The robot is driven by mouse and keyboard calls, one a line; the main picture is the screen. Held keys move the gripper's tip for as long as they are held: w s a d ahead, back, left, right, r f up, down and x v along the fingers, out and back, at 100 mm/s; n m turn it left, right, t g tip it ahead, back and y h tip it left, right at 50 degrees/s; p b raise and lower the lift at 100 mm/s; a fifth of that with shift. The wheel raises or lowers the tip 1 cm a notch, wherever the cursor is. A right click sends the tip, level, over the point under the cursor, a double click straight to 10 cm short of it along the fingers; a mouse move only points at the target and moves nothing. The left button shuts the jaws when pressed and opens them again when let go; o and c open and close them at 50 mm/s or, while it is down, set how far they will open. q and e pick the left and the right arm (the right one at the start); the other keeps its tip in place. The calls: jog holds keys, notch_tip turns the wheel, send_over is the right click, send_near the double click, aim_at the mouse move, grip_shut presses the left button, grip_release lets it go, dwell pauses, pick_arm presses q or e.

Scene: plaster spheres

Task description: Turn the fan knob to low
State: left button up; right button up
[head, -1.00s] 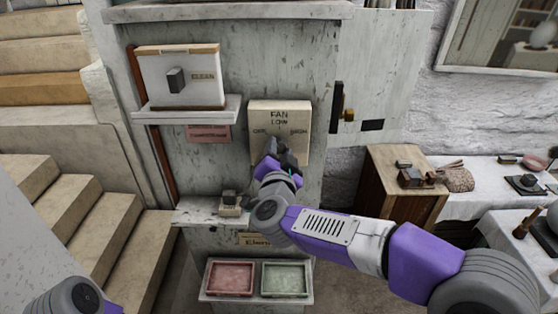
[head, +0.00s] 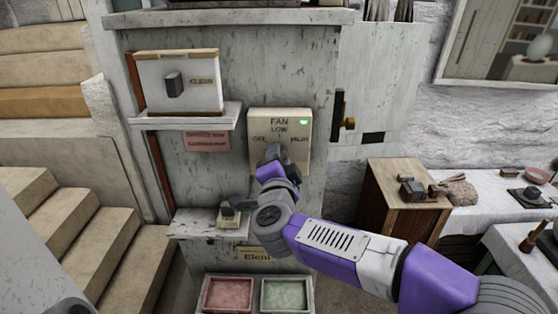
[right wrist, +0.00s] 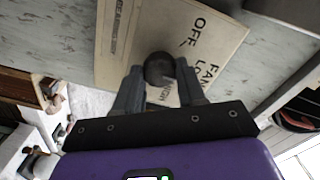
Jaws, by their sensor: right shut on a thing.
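The fan panel (head: 293,125) is a cream box on the grey cabinet front, lettered FAN, LOW, OFF and HIGH. A green light (head: 304,122) is lit at its upper right. My right gripper (head: 272,155) is at the panel and hides the knob in the head view. In the right wrist view, the dark round fan knob (right wrist: 159,67) sits between the fingers of my right gripper (right wrist: 158,82), which are shut on it. The lettering shows beside it. Where the knob's pointer stands is hard to tell. My left gripper is out of view.
A white box with a dark switch (head: 174,84) stands on a shelf at upper left. A small device (head: 229,215) sits on a ledge below the panel. Red (head: 228,295) and green (head: 284,294) trays are lower down. A wooden cabinet (head: 395,205) stands at right.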

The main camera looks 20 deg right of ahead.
jog(key=o, duration=1.1)
jog(key=shift+c, duration=0.2)
jog(key=v, duration=0.7)
jog(key=shift+s, duration=0.3)
jog(key=shift+a, duration=0.1)
